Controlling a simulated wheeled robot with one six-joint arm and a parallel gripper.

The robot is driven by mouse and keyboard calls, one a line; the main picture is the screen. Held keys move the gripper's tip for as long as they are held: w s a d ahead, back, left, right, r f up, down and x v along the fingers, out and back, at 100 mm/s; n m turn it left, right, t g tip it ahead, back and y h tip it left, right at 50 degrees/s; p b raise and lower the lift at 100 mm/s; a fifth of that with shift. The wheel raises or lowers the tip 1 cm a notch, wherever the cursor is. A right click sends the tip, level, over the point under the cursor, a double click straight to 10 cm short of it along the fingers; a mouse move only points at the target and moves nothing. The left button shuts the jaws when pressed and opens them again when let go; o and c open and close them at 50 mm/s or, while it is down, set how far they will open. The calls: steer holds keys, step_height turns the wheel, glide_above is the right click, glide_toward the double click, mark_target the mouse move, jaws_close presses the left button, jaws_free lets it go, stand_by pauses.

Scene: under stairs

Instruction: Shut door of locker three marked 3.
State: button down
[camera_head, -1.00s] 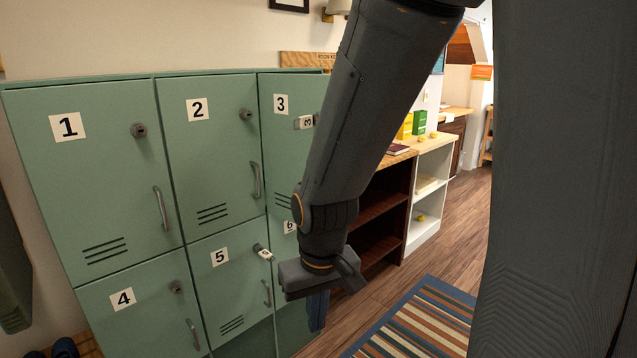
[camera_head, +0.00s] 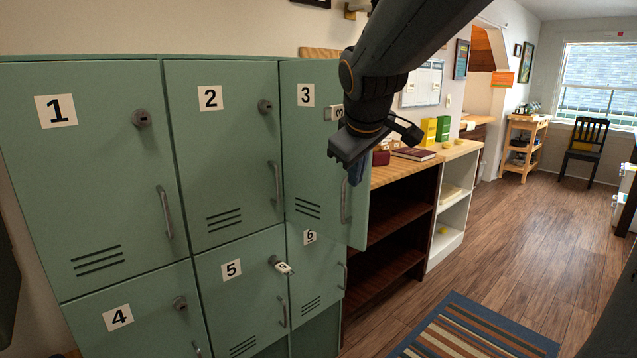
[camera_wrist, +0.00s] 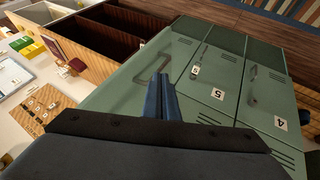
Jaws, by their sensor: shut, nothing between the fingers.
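The door of locker three (camera_head: 306,150) is green, with a "3" label at its top. It appears ajar, its handle side reaching right past the edge of door 6 below. A key tag marked 3 (camera_head: 334,113) hangs at its lock, and its handle (camera_head: 344,200) shows below my gripper. My gripper (camera_head: 356,172) is shut and empty, in front of the door's upper right part; contact is not clear. In the wrist view, my shut blue fingers (camera_wrist: 161,97) are over a green door panel with a handle (camera_wrist: 152,70).
Doors 1, 2, 4, 5 and 6 appear flush. A tagged key (camera_head: 284,268) sticks out of locker 5. A dark wooden shelf (camera_head: 405,215) stands right of the lockers, with a red book (camera_head: 413,154) on top. A striped rug (camera_head: 480,330) lies on open floor.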

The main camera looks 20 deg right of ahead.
mark_target(360, 190)
steer(key=w+d+f, duration=0.1)
steer(key=w+f, duration=0.1)
steer(key=w+d+f+p, duration=0.1)
steer(key=d+f, duration=0.1)
steer(key=w+d+f+p, duration=0.1)
steer(key=w+f, duration=0.1)
steer(key=shift+w+d+f, duration=0.25)
steer(key=shift+w, duration=0.1)
steer(key=shift+w+d+f, duration=0.1)
steer(key=shift+w+d, duration=0.25)
steer(key=shift+d, duration=0.1)
steer(key=shift+w+d+p, duration=0.1)
steer(key=shift+p, duration=0.3)
